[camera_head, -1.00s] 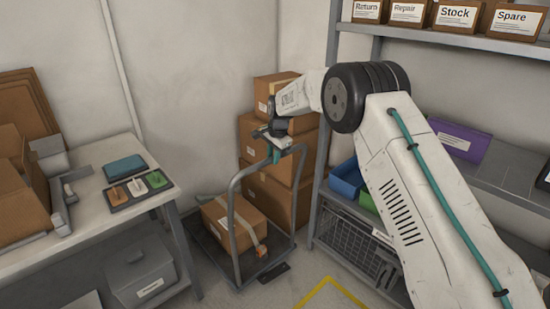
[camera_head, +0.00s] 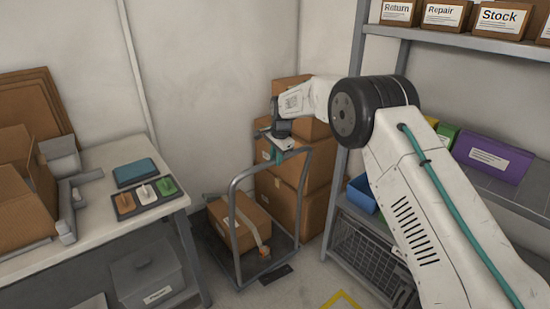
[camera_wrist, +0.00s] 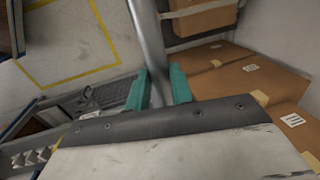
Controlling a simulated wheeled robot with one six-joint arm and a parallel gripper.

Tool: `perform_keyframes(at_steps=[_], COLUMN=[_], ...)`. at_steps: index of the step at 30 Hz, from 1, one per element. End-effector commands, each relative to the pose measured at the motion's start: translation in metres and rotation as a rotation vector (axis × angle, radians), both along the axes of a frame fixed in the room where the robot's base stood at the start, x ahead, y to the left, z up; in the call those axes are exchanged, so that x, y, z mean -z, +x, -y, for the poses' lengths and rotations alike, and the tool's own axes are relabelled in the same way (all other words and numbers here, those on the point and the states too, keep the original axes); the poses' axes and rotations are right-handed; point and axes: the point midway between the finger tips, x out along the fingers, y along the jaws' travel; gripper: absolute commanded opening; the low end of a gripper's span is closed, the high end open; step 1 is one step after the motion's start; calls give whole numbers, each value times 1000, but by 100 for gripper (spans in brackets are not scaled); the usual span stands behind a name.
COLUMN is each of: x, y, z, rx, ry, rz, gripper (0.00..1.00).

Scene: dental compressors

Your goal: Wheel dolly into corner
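The dolly (camera_head: 234,225) is a dark flat platform with a grey tube handle, standing on the floor between the workbench and the shelf rack. A taped cardboard box (camera_head: 238,222) rides on it. My gripper (camera_head: 276,153) is at the top bar of the handle. In the wrist view its teal fingers (camera_wrist: 160,90) lie on either side of the grey tube (camera_wrist: 148,35) and appear closed on it. The room corner is behind a stack of cardboard boxes (camera_head: 300,170); the floor there is mostly hidden.
The workbench (camera_head: 150,215) with a grey bin (camera_head: 147,278) beneath stands close on the dolly's left. The shelf rack (camera_head: 345,170) stands on the right. A small dark object (camera_head: 275,274) lies at the platform's front. Yellow floor tape (camera_head: 341,301) marks the floor in front.

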Motion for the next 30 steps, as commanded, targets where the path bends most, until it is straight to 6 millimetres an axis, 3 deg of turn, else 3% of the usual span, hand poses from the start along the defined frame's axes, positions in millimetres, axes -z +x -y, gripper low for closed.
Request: perform_keyframes(at_steps=[1,2,3,13,24,30], x=[-5,-5,-5,-8,-65,-79], y=[9,8,7,0,-6,-8], z=[7,6,3,-13,-1,3], rx=[5,4,2,-14,-10,-8], ry=[-1,-1,-2,0,-1,-1], rz=[26,24,23,17,20,19], gripper=[34,42,43,43,43,43])
